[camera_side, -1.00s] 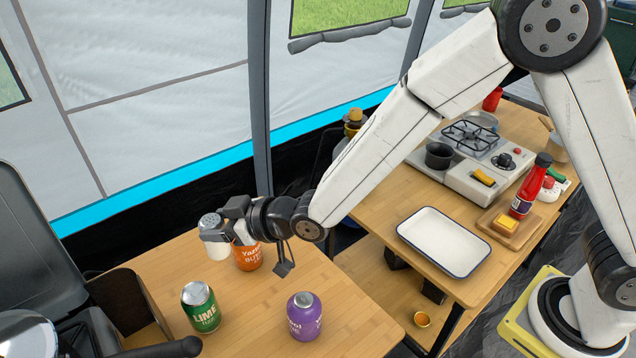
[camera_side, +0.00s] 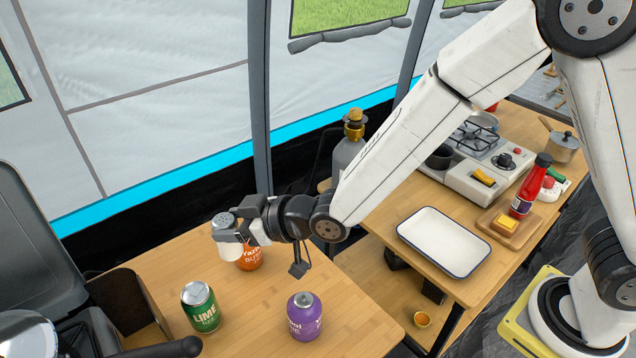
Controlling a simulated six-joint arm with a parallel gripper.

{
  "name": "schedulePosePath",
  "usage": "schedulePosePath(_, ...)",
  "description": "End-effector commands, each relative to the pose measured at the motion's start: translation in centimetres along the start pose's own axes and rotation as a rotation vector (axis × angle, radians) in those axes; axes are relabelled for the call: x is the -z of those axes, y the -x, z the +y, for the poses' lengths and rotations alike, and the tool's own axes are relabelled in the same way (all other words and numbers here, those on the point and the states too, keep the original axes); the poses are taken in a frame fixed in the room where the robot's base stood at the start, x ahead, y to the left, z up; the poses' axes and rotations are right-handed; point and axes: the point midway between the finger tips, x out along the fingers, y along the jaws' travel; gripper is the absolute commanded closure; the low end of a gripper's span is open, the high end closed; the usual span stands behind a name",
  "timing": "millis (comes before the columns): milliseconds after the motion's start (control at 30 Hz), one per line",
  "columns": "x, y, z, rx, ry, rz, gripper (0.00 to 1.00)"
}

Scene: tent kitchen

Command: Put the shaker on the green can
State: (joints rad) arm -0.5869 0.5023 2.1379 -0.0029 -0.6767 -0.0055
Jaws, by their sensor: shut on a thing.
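The shaker (camera_side: 227,229), white with a grey perforated top, is held upright in my gripper (camera_side: 240,226), which is shut on it. It is above the table, in front of the orange can (camera_side: 250,258) and partly hiding it. The green can (camera_side: 201,307), with a silver top and a LIME label, stands upright on the wooden table, below and left of the shaker in the picture. The shaker and the green can are apart.
A purple can (camera_side: 304,316) stands on the same table (camera_side: 265,305) to the right of the green can. An open brown box (camera_side: 130,303) and a dark pan handle are at the left. A white tray (camera_side: 444,241), stove (camera_side: 470,160) and red bottle (camera_side: 530,186) are on the other table.

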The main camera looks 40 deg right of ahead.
Motion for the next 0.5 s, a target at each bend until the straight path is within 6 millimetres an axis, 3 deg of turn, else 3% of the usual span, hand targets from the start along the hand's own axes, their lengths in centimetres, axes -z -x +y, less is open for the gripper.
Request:
schedulePosePath(267, 0.6, 0.7, -0.5, 0.010, 0.003, 0.003, 1.00)
schedulePosePath(500, 2.3, 2.9, -2.0, 0.043, 0.015, 0.006, 1.00)
